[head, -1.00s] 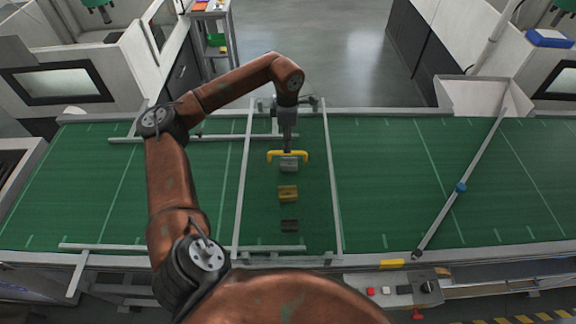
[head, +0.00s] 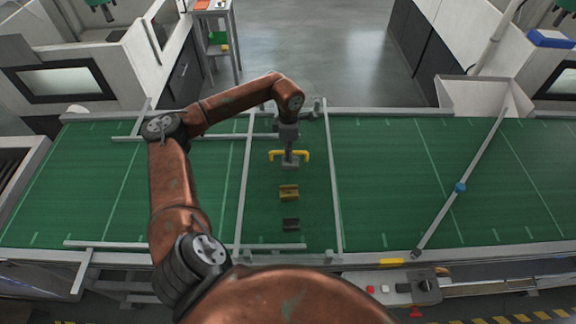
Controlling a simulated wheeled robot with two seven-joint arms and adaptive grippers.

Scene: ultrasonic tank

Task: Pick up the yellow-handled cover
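The yellow-handled cover (head: 304,155) shows as a yellow bracket-shaped handle, its ends turned toward me, over the green belt near the middle of the head view. My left gripper (head: 289,157) points down at the middle of the handle and overlaps it in the picture. A small grey shape shows just below the bar; I cannot tell whether it is part of the cover or of my gripper. The fingers are too small to tell whether they are open or shut, or whether they touch the handle. My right gripper is not in view.
A brass-coloured block (head: 289,193) and a dark block (head: 290,224) lie in line nearer to me on the green belt (head: 385,180). Grey rails flank this lane. A slanted grey bar (head: 478,156) crosses the belt at right. The belt between is clear.

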